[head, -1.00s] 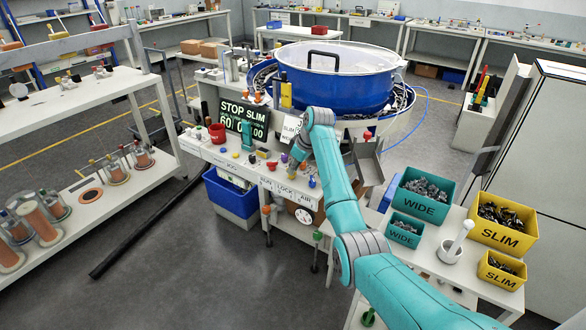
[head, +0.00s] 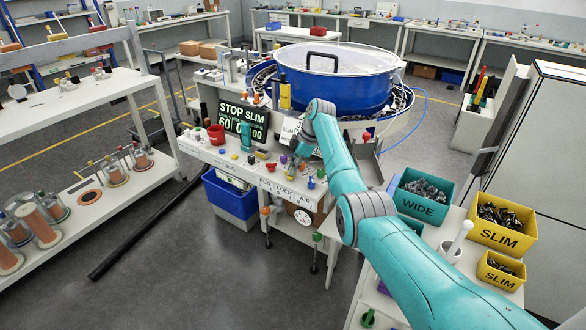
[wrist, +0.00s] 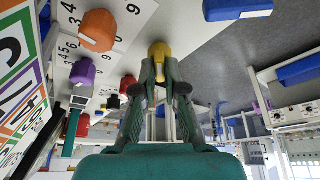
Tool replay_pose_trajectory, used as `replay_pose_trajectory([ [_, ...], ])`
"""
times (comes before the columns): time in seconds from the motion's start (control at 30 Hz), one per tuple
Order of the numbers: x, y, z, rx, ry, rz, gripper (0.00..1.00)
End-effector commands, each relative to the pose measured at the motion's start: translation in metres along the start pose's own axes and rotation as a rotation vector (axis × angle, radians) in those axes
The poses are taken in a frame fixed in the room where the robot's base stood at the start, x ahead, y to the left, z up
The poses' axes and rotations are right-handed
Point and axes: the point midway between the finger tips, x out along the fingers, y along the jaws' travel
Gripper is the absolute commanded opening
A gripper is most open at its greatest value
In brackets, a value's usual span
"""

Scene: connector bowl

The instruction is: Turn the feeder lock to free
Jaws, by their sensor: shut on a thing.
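My gripper (wrist: 160,82) points at the front of the feeder bench and is shut on a yellow knob (wrist: 159,50) in the wrist view. The two fingertips press on either side of it. In the head view my gripper (head: 291,167) is small and sits above the LOCK label (head: 284,191) on the bench front. The yellow knob's pointing direction is hard to read, and my gripper covers much of it. The display (head: 242,119) reads STOP SLIM with numbers below.
Other knobs sit close by: an orange one (wrist: 97,30), a purple one (wrist: 82,72) and a red one (wrist: 127,84) in the wrist view. The blue bowl feeder (head: 335,85) stands behind. WIDE (head: 424,193) and SLIM (head: 502,224) bins are at right.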

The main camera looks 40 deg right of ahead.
Motion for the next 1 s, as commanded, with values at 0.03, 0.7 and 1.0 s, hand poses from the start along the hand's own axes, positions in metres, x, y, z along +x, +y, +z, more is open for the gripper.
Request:
replay_pose_trajectory([
  [0.03,-0.0002,0.0002,0.0003,-0.005,-0.001,-0.002,0.00],
  [0.7,0.0001,0.0003,0.0004,-0.013,-0.001,-0.005,0.35],
  [1.0,-0.0067,0.0008,0.0003,-0.013,-0.001,-0.004,0.35],
])
